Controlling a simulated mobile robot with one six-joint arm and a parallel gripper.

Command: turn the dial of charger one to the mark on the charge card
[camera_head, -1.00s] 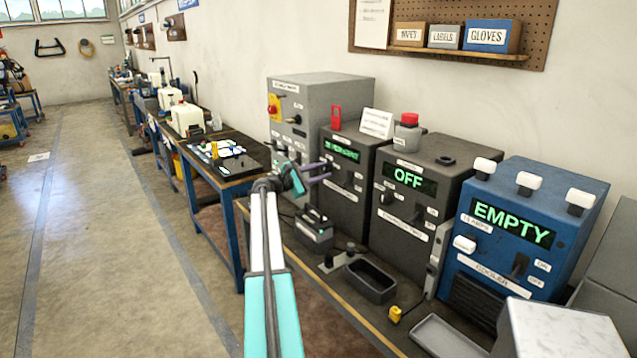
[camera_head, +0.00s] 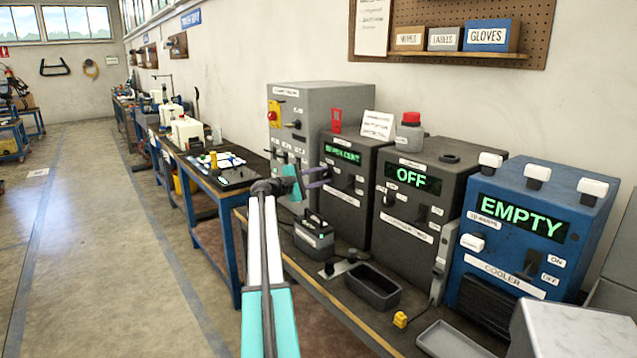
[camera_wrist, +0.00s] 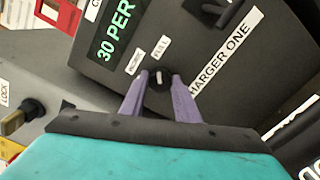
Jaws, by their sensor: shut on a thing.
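Charger one (camera_head: 343,192) is a dark grey box with a green display, seen in the head view behind my gripper (camera_head: 318,177). In the wrist view its front (camera_wrist: 205,55) carries the "CHARGER ONE" label, and the part-cut display (camera_wrist: 112,30) reads "30 PER". The black dial (camera_wrist: 158,77), with a pale mark on it, sits between the purple fingertips of my gripper (camera_wrist: 160,82), which are shut on it. A white card (camera_head: 378,124) with print too small to read stands on top of the chargers; I cannot tell if it is the charge card.
A charger reading "OFF" (camera_head: 415,215) and a blue cooler reading "EMPTY" (camera_head: 525,235) stand to the right. A grey cabinet (camera_head: 300,100) with a red-yellow switch is behind left. A black tray (camera_head: 372,288) and a small battery-like box (camera_head: 313,238) lie on the bench in front.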

